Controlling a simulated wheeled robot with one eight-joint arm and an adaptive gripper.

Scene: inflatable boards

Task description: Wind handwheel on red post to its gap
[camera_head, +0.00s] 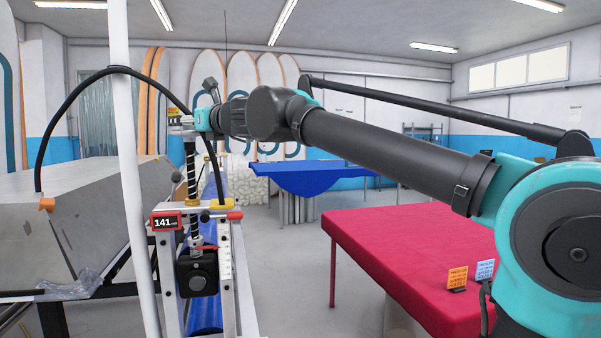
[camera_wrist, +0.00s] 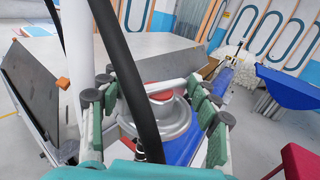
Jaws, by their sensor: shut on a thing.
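The grey round handwheel (camera_wrist: 172,128) with a red hub (camera_wrist: 158,91) lies between my gripper's green-padded fingers (camera_wrist: 160,108) in the wrist view. My gripper (camera_head: 189,122) is shut on it, at the top of a dark threaded spindle (camera_head: 193,185) in the head view. A black cable covers part of the wheel. The spindle stands in a pale metal frame (camera_head: 226,285). A red-framed readout (camera_head: 166,221) on the frame shows 141. Below are a red pointer (camera_head: 206,248), a white scale (camera_head: 226,262) and a black block (camera_head: 198,273). I cannot make out a red post.
A white pole (camera_head: 126,150) stands close on the left. A grey sloped machine (camera_head: 60,235) is behind it, with a black cable (camera_head: 63,105) arching over. A blue roll (camera_head: 205,313) lies low behind the frame. A red-covered table (camera_head: 400,255) is at right; open floor lies between.

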